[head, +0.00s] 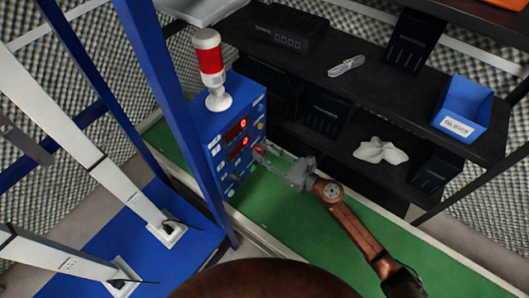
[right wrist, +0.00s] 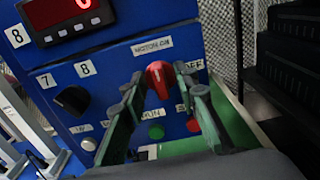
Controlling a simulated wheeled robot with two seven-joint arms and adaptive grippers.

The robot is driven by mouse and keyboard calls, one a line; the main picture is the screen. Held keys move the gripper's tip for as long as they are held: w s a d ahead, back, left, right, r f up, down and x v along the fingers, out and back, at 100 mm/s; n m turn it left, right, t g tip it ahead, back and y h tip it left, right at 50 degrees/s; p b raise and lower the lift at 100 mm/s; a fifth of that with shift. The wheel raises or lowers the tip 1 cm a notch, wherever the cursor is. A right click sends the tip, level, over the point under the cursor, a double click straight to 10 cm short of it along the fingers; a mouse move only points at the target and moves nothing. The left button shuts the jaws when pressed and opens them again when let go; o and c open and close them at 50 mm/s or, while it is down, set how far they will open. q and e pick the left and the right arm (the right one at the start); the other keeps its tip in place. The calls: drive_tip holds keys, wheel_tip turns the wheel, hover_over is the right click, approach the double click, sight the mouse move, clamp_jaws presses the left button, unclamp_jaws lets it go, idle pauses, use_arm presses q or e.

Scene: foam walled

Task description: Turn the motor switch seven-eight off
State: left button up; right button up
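The blue control panel (head: 226,140) stands left of centre in the head view. In the right wrist view a red rotary switch (right wrist: 159,78) sits under a "MOTOR ON" label (right wrist: 152,46), with an "OFF" label to its right. Its grip stands nearly upright. A black knob (right wrist: 73,100) under labels 7 and 8 is to its left. My right gripper (right wrist: 160,82) is open, with one finger on each side of the red switch; I cannot tell whether they touch it. In the head view the right gripper (head: 268,154) is at the panel's face. My left gripper is not in view.
A green button (right wrist: 156,131) and a red button (right wrist: 193,125) sit below the switch. A red and white beacon (head: 210,62) tops the panel. Dark shelves with a blue bin (head: 463,107) stand behind and right. A blue post (head: 165,85) rises left of the panel.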

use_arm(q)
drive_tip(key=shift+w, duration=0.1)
use_arm(e)
drive_tip(key=shift+c, duration=0.7)
drive_tip(key=shift+c, duration=0.9)
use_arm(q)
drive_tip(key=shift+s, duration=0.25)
use_arm(e)
clamp_jaws()
